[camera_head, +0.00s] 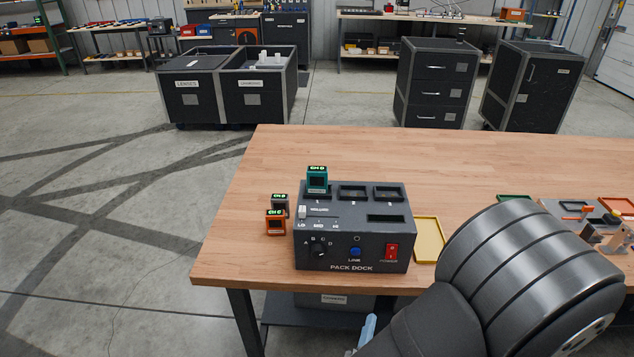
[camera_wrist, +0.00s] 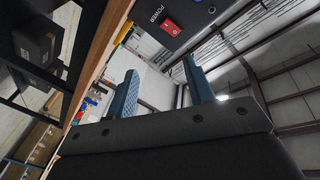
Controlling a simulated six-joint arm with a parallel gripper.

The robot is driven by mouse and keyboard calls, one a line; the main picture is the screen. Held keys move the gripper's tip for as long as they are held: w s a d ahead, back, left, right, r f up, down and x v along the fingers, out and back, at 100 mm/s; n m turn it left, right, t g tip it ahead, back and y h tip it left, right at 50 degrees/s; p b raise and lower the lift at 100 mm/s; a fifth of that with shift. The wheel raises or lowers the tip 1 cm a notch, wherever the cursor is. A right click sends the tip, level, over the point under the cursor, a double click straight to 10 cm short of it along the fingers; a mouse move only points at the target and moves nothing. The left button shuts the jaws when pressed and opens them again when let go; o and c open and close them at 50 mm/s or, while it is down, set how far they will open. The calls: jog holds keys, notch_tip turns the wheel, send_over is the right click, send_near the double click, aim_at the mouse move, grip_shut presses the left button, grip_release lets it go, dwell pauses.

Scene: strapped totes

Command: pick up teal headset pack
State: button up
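The teal headset pack (camera_head: 317,181) is a small block with a dark screen and green text. It stands upright at the back left slot of the dark pack dock (camera_head: 340,260), in the head view. It is not visible in the wrist view. My gripper (camera_wrist: 160,78) is open, with two blue fingers apart and nothing between them. In the head view only a light blue part of it shows low in the frame, in front of the table edge, well apart from the teal pack. The dock's front with the red power switch (camera_wrist: 171,25) shows in the wrist view.
Small parts and trays cover the table's right side. The wooden table (camera_head: 300,150) is clear behind the dock.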

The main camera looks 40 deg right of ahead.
jog(key=o, duration=0.5)
jog(key=shift+d, duration=0.1)
